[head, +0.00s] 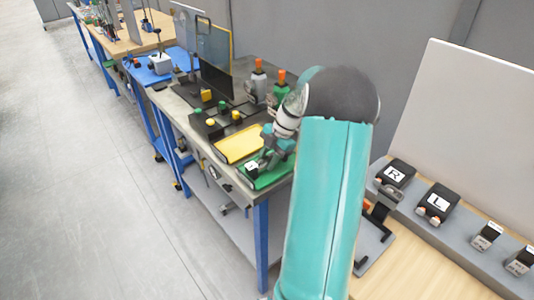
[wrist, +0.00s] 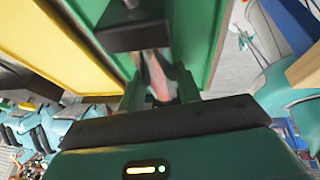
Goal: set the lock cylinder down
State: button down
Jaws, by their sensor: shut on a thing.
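My gripper (head: 262,160) is at the end of my teal arm, low over the green tray (head: 270,178) at the front of the grey workbench. In the wrist view its fingers (wrist: 160,88) are closed around a blurred, reddish-grey thing (wrist: 156,74), which I take to be the lock cylinder. Much of it is hidden between the fingers and behind a black block (wrist: 132,28). The green tray's rim (wrist: 213,35) runs close beside the fingers. I cannot tell whether the cylinder touches the tray.
A yellow tray (head: 238,144) lies next to the green one. Green and yellow knobs (head: 210,120) and orange-topped fixtures (head: 258,75) stand behind. At right, a wooden table holds black blocks marked R (head: 395,173) and L (head: 437,203). The floor at left is clear.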

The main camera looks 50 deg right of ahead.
jog(key=shift+w, duration=0.1)
jog(key=c, duration=1)
grip_release()
jog(key=shift+o, duration=0.2)
jog(key=v, duration=1.2)
jog(key=a+r+m+h, duration=0.2)
jog(key=a+r+m, duration=0.2)
jog(key=a, duration=0.7)
jog(key=a+r+m+h, duration=0.1)
jog(key=a+r+m, duration=0.25)
jog(key=a, duration=0.85)
jog(key=s+a+m+t, duration=0.1)
jog(key=s+a+m, duration=0.3)
jog(key=s+a, duration=0.2)
jog(key=s+a+m+t+h, duration=0.1)
jog(key=s+a+m, duration=0.4)
jog(key=a, duration=0.6)
jog(key=shift+s+t, duration=0.6)
jog(key=shift+t, duration=0.1)
